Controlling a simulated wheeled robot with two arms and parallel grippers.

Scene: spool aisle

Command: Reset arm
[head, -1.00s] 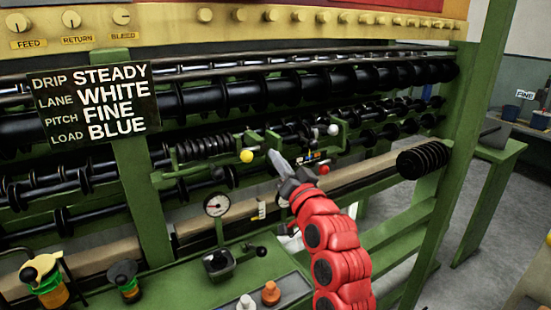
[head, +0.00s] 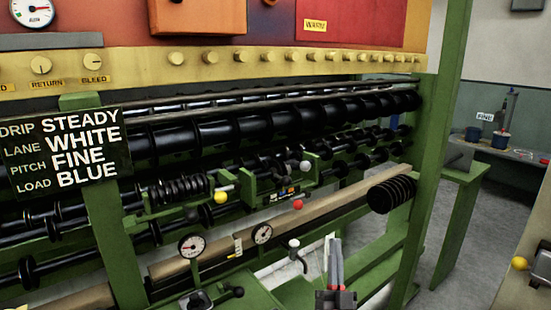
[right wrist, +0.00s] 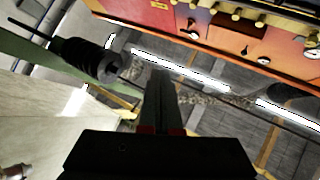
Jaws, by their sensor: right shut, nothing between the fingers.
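My right gripper (head: 333,250) is at the bottom middle of the head view, pointing up, in front of the green machine frame. Its fingers are shut with nothing between them. They also show shut in the right wrist view (right wrist: 160,85), clear of anything I can make out. The red ball knob (head: 298,204), the yellow knob (head: 220,197) and the white knob (head: 305,166) on the machine are apart from it. My left gripper is not in view.
A tap (head: 297,250) stands just left of the right gripper. Two gauges (head: 191,245) are further left. A black ribbed roller end (head: 391,194) juts out at right, near a green post. A sign (head: 66,152) hangs at left. Grey floor lies open at right.

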